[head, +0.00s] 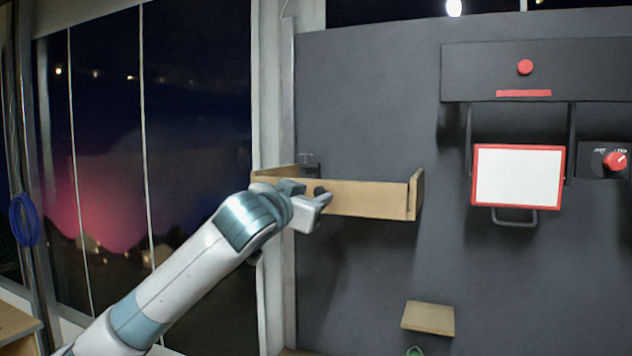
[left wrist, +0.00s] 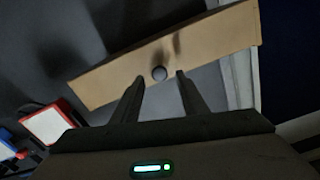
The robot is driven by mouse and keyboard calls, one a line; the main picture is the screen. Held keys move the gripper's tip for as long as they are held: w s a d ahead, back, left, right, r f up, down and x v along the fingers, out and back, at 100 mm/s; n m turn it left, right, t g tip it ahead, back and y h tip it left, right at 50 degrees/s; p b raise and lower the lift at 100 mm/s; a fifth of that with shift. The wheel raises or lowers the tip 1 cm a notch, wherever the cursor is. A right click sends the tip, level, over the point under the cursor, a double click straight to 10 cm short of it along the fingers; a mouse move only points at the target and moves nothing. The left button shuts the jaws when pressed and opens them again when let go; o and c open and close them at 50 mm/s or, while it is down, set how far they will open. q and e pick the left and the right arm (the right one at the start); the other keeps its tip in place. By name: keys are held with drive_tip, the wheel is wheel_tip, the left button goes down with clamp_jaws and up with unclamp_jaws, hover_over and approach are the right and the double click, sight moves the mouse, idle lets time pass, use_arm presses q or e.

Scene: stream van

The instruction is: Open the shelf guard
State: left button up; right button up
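The shelf guard (head: 365,199) is a light wooden board across the front of a small wall shelf, in the middle of the head view. It also shows in the left wrist view (left wrist: 215,35), tilted across the top. My left gripper (head: 318,198) is at the left part of the board in the head view. My right gripper is not in view.
A white panel with a red frame (head: 518,176) and a dark handle hangs at the right. A red knob (head: 614,161) is beside it. A small wooden ledge (head: 428,318) juts out below. Dark windows (head: 190,120) are at the left.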

use_arm(q)
drive_tip(key=shift+p+x, duration=0.5)
drive_tip(key=shift+x, duration=0.9)
clamp_jaws()
drive_tip(key=shift+f, duration=0.1)
